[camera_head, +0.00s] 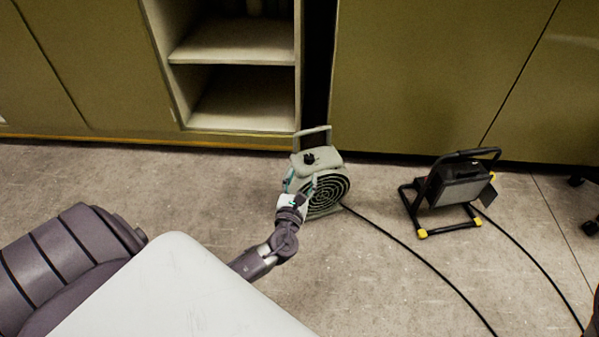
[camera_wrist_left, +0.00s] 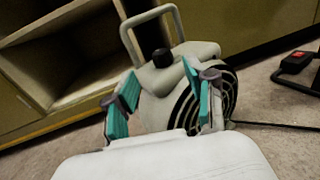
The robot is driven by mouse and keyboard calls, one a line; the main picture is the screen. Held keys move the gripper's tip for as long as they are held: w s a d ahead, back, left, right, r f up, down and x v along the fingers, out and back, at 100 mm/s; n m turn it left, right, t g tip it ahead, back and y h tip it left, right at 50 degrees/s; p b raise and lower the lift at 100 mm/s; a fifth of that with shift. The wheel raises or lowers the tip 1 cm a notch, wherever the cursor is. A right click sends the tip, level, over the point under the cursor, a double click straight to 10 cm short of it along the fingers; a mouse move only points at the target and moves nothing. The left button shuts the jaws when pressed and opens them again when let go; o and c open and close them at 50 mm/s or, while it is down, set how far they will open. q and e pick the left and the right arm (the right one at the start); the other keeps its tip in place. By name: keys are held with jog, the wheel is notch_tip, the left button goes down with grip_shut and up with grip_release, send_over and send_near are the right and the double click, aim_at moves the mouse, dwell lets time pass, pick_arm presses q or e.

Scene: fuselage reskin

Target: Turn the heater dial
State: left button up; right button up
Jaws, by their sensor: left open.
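The heater (camera_head: 323,162) is a small pale grey-green unit with a round black front grille and a top handle. It stands on the floor in front of the cabinets. Its black dial (camera_head: 309,158) is on top, and it also shows in the left wrist view (camera_wrist_left: 162,58). My left gripper (camera_head: 301,184) is at the near left side of the heater. In the left wrist view its teal-padded fingers (camera_wrist_left: 155,95) are apart with nothing held between them. The dial appears beyond the fingertips, between them in the picture, and looks untouched. My right gripper is not in view.
A black work lamp (camera_head: 458,186) with yellow feet stands on the floor to the right. Black cables run over the floor from the heater and the lamp. An open shelf (camera_head: 235,42) and olive cabinets (camera_head: 430,75) stand behind.

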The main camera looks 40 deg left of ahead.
pick_arm(q)
jog(key=shift+v, duration=1.45)
